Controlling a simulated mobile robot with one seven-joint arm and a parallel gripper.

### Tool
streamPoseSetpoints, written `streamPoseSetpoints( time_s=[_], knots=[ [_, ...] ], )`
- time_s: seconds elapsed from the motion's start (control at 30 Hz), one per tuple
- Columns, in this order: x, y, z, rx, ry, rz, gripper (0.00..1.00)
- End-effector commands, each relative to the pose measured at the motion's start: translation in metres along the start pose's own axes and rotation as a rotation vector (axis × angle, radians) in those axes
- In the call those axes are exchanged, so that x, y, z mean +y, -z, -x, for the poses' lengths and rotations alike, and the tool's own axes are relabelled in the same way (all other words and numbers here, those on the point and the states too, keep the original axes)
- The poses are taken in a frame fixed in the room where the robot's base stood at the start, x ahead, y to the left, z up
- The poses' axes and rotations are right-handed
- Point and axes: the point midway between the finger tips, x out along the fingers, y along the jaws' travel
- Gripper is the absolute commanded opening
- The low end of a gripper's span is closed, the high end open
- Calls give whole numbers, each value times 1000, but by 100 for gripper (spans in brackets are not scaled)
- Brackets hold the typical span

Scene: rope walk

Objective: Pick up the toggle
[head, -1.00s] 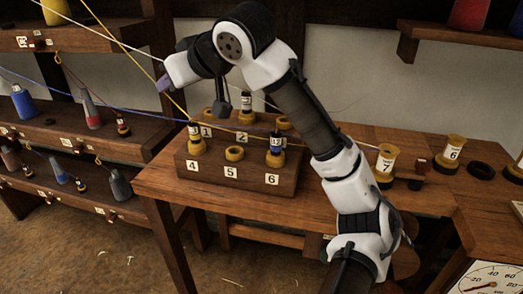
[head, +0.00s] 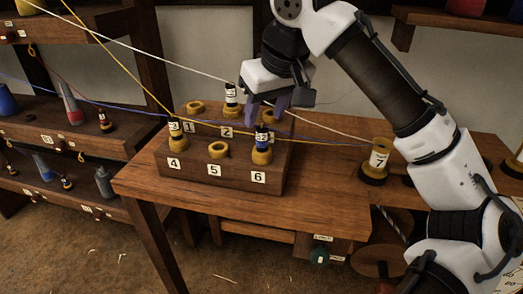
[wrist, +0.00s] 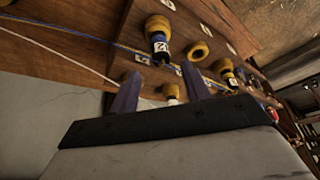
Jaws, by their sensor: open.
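The block (head: 195,186) of numbered sockets stands on the table and holds three small toggle-like pegs. I cannot tell which is the toggle meant. My gripper (head: 268,108) is open and empty, its purple fingers over the back right of the block.
White, yellow and blue cords stretch across the block, close to my gripper. Shelves with several cones (head: 68,104) are at left. The table front (head: 220,205) is clear.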

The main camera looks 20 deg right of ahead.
Motion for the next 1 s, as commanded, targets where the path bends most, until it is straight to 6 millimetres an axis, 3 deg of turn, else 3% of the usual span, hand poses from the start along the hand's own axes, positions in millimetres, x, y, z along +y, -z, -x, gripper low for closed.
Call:
streamPoseSetpoints(
  time_s=[0.23,0.5,0.8,1.0],
  knots=[
    [0,-3,-19,-1,-2,0,47],
    [-3,-9,-57,0,-1,0,47],
    [-3,-8,-64,2,-1,1,47],
    [-3,-8,-64,2,0,1,23]
  ],
)
